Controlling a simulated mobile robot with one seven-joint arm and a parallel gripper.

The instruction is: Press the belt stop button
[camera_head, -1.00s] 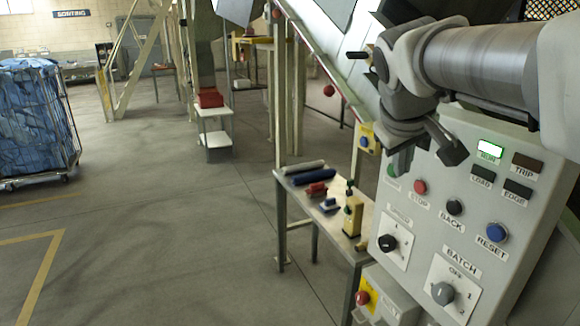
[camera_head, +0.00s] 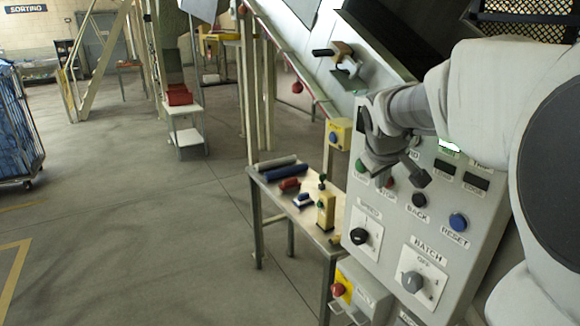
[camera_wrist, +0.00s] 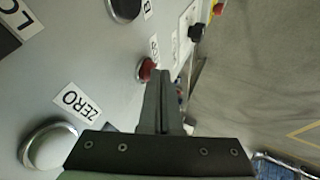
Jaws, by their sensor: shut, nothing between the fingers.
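The red stop button (camera_wrist: 147,69) sits on the grey control panel, its label beside it partly readable in the wrist view. In the head view the red button (camera_head: 388,181) shows just below my gripper, partly covered. My gripper (camera_wrist: 163,76) is shut and empty. Its fingertips overlap the edge of the red button in the wrist view; I cannot tell whether they touch it. In the head view my gripper (camera_head: 375,163) is in front of the upper left of the panel (camera_head: 385,275).
Near the stop button are a green button (camera_head: 361,166), a black BACK button (camera_head: 419,200) and a blue RESET button (camera_head: 458,222). A white button (camera_wrist: 50,148) lies by the ZERO label. A small table (camera_head: 259,195) stands left of the panel.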

